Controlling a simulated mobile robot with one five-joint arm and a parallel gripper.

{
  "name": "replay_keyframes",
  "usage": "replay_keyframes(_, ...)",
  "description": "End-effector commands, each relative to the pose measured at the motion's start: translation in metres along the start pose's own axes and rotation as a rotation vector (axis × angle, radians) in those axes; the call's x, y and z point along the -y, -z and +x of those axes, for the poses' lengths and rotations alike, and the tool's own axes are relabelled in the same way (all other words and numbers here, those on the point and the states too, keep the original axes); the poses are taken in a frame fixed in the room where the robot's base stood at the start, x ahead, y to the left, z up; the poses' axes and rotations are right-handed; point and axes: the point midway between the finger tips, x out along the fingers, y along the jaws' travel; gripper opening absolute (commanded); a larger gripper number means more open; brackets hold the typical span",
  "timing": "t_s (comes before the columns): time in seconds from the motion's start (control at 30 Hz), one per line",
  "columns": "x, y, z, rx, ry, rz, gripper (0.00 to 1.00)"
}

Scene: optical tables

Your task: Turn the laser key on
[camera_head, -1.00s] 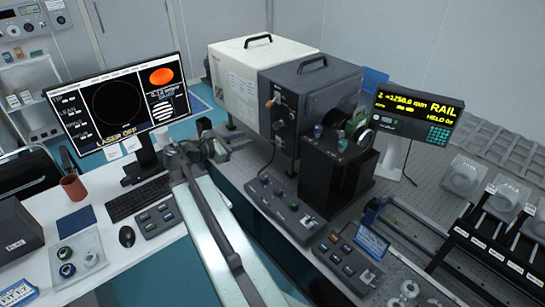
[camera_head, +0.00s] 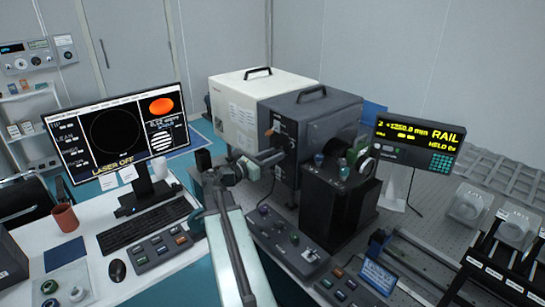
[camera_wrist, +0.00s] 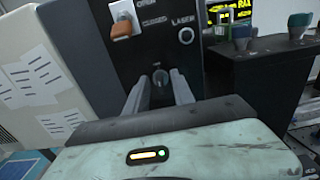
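The dark laser housing (camera_head: 285,125) stands on the optical table, with an orange-handled lever (camera_wrist: 122,28) between OPEN and CLOSED marks. In the head view my gripper (camera_head: 272,158) is near the housing's front. The monitor (camera_head: 118,135) reads LASER OFF.
A black box with coloured knobs (camera_head: 338,195) stands right of the housing. A control box (camera_head: 292,240) lies in front on the table. A keyboard (camera_head: 148,225), mouse (camera_head: 117,271) and red cup (camera_head: 65,217) are on the left desk. A rail display (camera_head: 415,143) stands behind.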

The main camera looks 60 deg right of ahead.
Motion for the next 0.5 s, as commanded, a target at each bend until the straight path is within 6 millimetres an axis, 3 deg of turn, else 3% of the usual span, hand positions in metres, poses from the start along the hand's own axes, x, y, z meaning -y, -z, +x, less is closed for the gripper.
replay_keyframes(0.17, 0.0, 0.0001, -0.0001, 0.0, 0.0, 0.0, 0.29)
replay_keyframes(0.3, -0.0001, 0.0001, -0.0004, 0.0, 0.0, 0.0, 0.0)
replay_keyframes(0.5, -0.0002, 0.0002, -0.0006, 0.0, -0.001, 0.001, 0.0)
